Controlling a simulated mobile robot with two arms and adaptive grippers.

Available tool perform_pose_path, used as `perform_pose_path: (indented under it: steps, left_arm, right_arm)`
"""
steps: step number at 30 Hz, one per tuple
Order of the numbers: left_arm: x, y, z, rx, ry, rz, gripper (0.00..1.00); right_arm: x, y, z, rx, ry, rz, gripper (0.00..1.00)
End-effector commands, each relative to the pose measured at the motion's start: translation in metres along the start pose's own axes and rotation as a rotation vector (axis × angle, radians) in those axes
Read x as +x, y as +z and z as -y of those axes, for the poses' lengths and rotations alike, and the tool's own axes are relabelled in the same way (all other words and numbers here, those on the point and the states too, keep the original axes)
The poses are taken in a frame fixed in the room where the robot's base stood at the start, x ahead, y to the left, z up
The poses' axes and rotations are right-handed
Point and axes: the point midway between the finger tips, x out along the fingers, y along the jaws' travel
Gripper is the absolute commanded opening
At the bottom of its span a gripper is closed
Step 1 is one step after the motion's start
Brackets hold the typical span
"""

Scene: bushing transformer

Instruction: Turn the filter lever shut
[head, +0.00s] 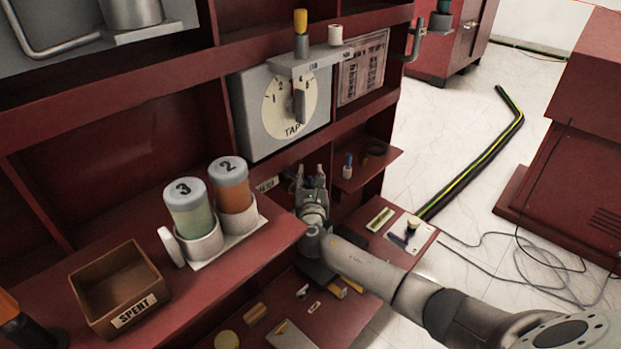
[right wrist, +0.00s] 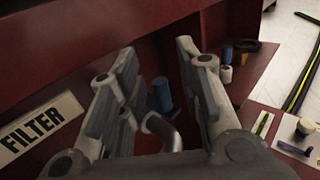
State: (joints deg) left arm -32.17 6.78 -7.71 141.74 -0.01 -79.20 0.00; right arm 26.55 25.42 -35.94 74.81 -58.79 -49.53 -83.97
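My right gripper (head: 313,172) reaches into the low recess under the TAP dial box in the head view. It is open and empty, its two fingers apart in the right wrist view (right wrist: 152,75). A blue handle (right wrist: 161,94) with a bent metal rod below it shows between and beyond the fingers; it looks like the filter lever. I cannot tell whether the fingers touch it, and its lower part is partly hidden. The white FILTER label (right wrist: 40,128) is left of the fingers; it also shows in the head view (head: 267,184). My left gripper is not in view.
The TAP dial box (head: 255,120) is above my right gripper. A small shelf (head: 380,172) at its right holds a blue-topped part (head: 347,166). Canisters 3 (head: 189,215) and 2 (head: 233,190) and the SPENT box (head: 88,283) stand left. Cables lie on the floor.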

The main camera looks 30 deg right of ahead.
Motion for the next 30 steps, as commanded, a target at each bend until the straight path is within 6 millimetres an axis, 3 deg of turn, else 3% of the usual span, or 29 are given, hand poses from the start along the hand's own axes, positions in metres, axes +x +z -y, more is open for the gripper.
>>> perform_pose_path:
  steps: [2, 9, 22, 30]
  left_arm:
    - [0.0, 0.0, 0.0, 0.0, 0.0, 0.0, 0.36]
    - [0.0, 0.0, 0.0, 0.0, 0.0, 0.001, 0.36]
    - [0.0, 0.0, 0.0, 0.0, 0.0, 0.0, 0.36]
    - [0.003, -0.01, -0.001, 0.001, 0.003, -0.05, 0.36]
  right_arm:
    - [0.0, 0.0, 0.0, 0.0, 0.0, 0.0, 0.3]
    - [0.0, 0.0, 0.0, 0.0, 0.0, 0.0, 0.0]
    - [0.001, 0.0, 0.001, -0.001, 0.011, 0.0, 0.0]
    - [0.01, -0.001, 0.011, -0.005, 0.123, 0.001, 0.0]
